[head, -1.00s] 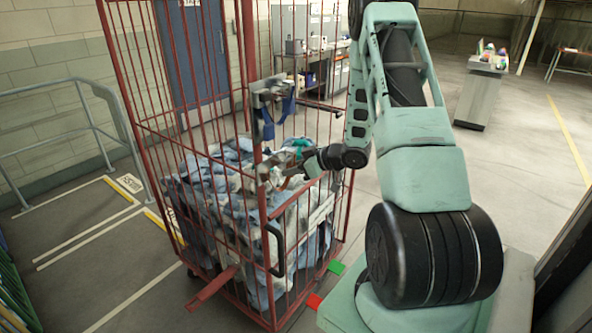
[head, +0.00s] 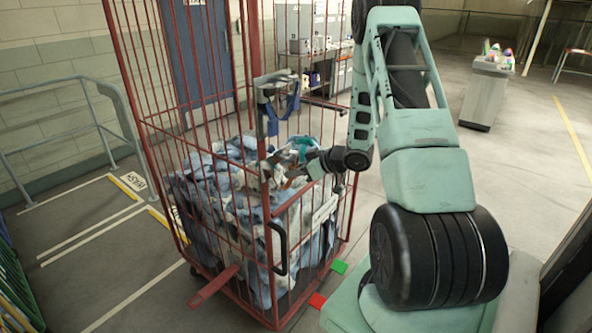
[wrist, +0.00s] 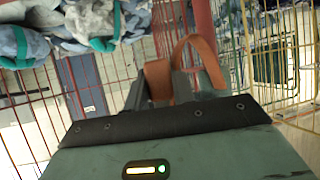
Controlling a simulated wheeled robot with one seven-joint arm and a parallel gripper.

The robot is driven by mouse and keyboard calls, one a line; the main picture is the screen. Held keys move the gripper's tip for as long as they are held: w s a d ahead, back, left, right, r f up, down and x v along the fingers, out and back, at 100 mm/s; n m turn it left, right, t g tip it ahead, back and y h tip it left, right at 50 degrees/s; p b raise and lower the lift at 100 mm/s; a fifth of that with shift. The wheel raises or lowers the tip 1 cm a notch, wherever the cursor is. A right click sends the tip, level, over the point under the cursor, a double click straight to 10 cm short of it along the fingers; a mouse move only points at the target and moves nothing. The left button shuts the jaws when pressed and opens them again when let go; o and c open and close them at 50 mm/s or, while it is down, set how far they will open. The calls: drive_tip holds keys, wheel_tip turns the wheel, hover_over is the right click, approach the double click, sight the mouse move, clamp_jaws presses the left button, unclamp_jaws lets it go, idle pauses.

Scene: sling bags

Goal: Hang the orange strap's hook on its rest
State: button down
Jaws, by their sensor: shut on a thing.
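My gripper (head: 300,172) is at the red cage's near corner, among the pale blue and white bags, in the head view. In the wrist view my gripper (wrist: 178,88) is shut on an orange-brown strap (wrist: 200,48), which loops up and over between and beside the dark fingers. The strap's hook cannot be made out; it is hidden or too small. A grey bracket (head: 274,80) with blue straps (head: 290,103) sits on the cage's corner post above my gripper. I cannot tell which part is the orange strap's rest.
The red wire cage (head: 267,215) stands close around the bags (head: 225,190), its bars beside my arm. Teal straps (wrist: 102,44) show on the bags in the wrist view. A grey bin (head: 485,92) stands at the back right.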

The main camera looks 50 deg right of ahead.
drive_tip(key=shift+f, duration=0.15)
drive_tip(key=c, duration=0.7)
unclamp_jaws()
drive_tip(key=shift+s, duration=0.1)
drive_tip(key=s, duration=0.6)
drive_tip(key=shift+s+d+p, duration=0.25)
drive_tip(key=shift+s+p, duration=0.05)
drive_tip(key=shift+s, duration=0.1)
idle(0.6)
